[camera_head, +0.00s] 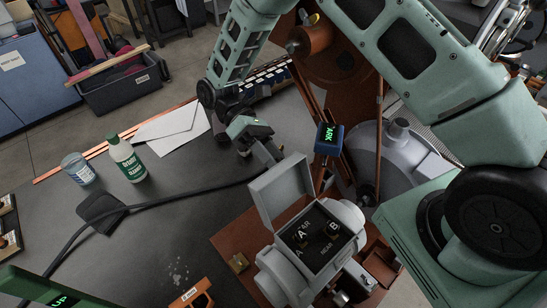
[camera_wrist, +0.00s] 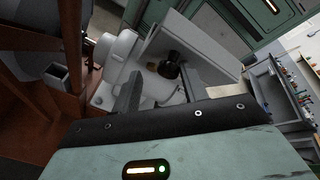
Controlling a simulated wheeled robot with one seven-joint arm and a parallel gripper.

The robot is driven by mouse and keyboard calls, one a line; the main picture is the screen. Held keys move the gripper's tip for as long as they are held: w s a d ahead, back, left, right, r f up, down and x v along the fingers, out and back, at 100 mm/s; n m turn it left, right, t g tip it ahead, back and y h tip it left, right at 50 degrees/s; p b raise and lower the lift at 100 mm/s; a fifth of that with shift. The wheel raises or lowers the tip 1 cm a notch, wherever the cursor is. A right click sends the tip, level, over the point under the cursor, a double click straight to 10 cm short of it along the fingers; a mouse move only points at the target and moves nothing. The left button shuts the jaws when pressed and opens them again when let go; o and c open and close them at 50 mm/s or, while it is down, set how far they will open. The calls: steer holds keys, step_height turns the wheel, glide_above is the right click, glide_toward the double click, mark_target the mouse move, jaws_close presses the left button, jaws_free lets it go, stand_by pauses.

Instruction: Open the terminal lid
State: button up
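The pale grey terminal box (camera_head: 318,240) sits on the motor body at the table's right, with terminals marked A and B exposed inside. Its lid (camera_head: 283,190) stands raised on the box's far left side. The lid's pale panel also shows in the wrist view (camera_wrist: 205,55). A dark round knob (camera_wrist: 172,66) shows in front of this panel, close to the right finger. My gripper (camera_head: 266,152) is just behind the raised lid, partly hidden by it. In the wrist view my gripper's fingers (camera_wrist: 160,80) are apart with nothing clamped. Whether a finger touches the lid or knob is unclear.
A small blue display (camera_head: 329,138) and copper-brown posts stand right of my gripper. A grey rounded housing (camera_head: 385,150) is behind the box. A black cable (camera_head: 185,202) crosses the table.

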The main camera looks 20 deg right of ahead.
steer(key=shift+a+r, duration=0.1)
stand_by(0.4)
steer(key=p+v, duration=0.3)
steer(key=v, duration=0.9)
stand_by(0.4)
